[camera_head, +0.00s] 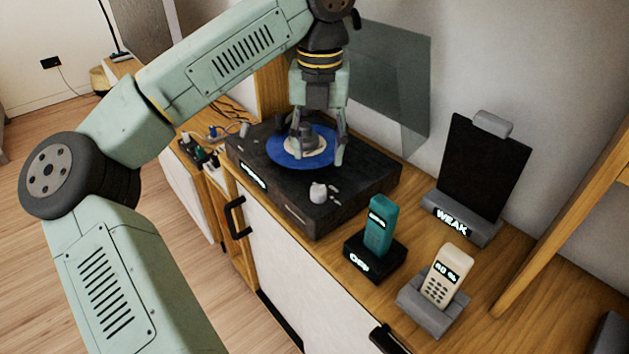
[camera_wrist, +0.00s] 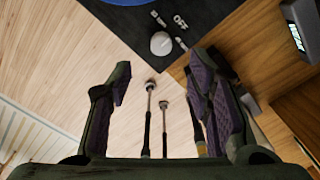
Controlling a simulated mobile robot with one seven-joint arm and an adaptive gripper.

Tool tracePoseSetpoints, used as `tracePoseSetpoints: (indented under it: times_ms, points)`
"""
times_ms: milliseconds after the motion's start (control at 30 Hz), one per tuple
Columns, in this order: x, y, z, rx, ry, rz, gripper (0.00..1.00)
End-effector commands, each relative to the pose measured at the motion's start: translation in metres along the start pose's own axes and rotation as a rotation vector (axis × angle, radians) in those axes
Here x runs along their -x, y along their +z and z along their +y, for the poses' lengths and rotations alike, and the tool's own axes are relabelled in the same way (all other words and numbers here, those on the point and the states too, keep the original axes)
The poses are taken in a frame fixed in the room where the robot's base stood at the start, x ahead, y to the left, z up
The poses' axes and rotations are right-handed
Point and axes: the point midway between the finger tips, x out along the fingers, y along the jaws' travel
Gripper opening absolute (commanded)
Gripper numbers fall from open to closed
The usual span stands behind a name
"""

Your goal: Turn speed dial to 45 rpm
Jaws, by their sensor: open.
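The turntable (camera_head: 365,178) is a black box on the wooden cabinet, with a blue record (camera_head: 280,160) lying on it. Its speed dial (camera_head: 318,192) is a small white knob near the front right corner of the top. The dial also shows in the wrist view (camera_wrist: 161,43), with small white marks around it. One mark reads OFF; the others are too small to read surely. My gripper (camera_head: 318,155) is open and empty over the record, behind the dial and apart from it. In the wrist view, its fingers (camera_wrist: 160,85) are spread below the dial.
A clear raised panel (camera_head: 392,80) stands behind the turntable. To the right are a teal handset on a black dock (camera_head: 374,257), a cream handset (camera_head: 447,275) on a grey dock, and a dark panel marked WEAK (camera_head: 482,170). Small items lie left of the turntable.

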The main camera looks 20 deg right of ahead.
Motion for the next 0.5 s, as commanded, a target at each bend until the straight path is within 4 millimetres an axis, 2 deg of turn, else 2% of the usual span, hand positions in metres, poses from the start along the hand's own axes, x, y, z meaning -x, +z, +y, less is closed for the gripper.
tracePoseSetpoints:
  times_ms: [300,500]
  points:
    - [-0.059,-0.001,-0.001,-0.003,-0.006,0.002,0.46]
    - [-0.084,-0.001,-0.001,-0.003,-0.006,0.0,0.46]
